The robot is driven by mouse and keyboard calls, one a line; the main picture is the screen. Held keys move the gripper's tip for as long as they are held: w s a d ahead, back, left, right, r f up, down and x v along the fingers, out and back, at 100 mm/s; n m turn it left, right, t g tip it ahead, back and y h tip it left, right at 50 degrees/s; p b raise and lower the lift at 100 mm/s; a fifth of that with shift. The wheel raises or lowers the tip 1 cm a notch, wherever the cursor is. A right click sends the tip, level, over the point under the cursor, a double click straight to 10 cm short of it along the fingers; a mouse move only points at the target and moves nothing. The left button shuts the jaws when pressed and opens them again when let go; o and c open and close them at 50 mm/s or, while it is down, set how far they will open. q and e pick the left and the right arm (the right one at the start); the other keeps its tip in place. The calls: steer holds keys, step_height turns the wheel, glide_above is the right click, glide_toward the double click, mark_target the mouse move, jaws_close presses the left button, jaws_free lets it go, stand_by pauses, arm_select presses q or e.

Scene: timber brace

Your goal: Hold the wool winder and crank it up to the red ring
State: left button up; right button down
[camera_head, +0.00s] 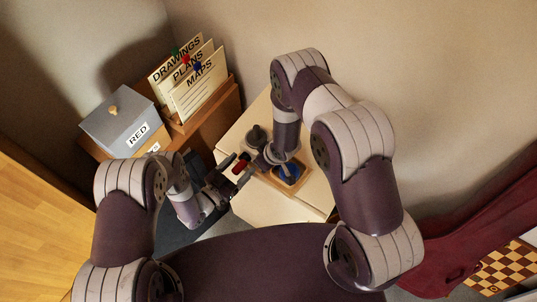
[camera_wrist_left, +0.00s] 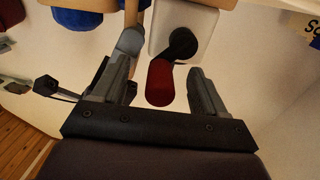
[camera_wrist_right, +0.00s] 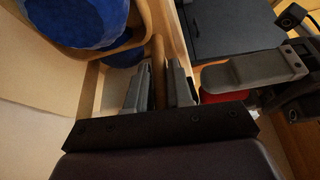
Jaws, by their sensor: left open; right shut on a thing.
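The wool winder shows in the head view as a wooden frame with blue wool (camera_head: 289,173) on the pale table, partly hidden by my right arm. Its red crank handle (camera_wrist_left: 160,82) hangs on a black arm (camera_wrist_left: 183,44) from a pale block (camera_wrist_left: 205,25). My left gripper (camera_head: 232,178) is open, with its fingers on either side of the red handle and gaps showing. My right gripper (camera_wrist_right: 157,72) is shut on the winder's wooden bar (camera_wrist_right: 158,62), beside the blue wool (camera_wrist_right: 75,20). I cannot make out the red ring for certain; a red patch (camera_wrist_left: 4,18) shows at the left wrist view's edge.
A dark round object (camera_head: 257,136) stands on the table (camera_head: 236,132) behind the grippers. A grey box labelled RED (camera_head: 120,122) and a card holder (camera_head: 205,118) stand left. Both grippers are close together. The table's front (camera_head: 285,212) looks clear.

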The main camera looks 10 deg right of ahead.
arm_select(q)
steer(key=shift+v, duration=3.7)
arm_select(e)
steer(key=shift+w, duration=0.1)
steer(key=shift+r, duration=0.1)
steer(key=c, duration=0.9)
jaws_free()
